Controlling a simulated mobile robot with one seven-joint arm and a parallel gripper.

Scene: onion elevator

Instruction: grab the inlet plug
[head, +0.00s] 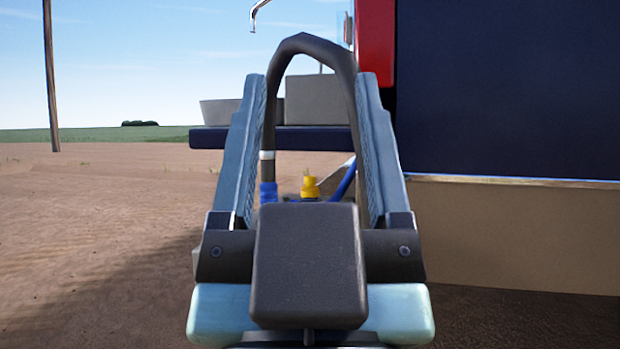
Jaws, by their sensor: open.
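My gripper (312,78) is seen from behind, its two blue-grey fingers spread wide apart with nothing shut between them. A thick black hose (312,42) arches up behind the fingers and shows between them. Its left end comes down through a pale ring (267,155) to a blue fitting (268,192). A yellow fitting (310,187) stands upright low between the fingers, with a blue hose (344,182) to its right. I cannot tell which fitting is the inlet plug. The lower parts of the fittings are hidden behind my gripper's dark body.
A large dark blue panel (508,90) with a red post (375,40) fills the right side. A tan base (515,235) lies below it. A dark ledge (225,139) carries grey boxes (318,100) behind the fingers. Open dirt (90,230) lies left, with a pole (50,75) farther off.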

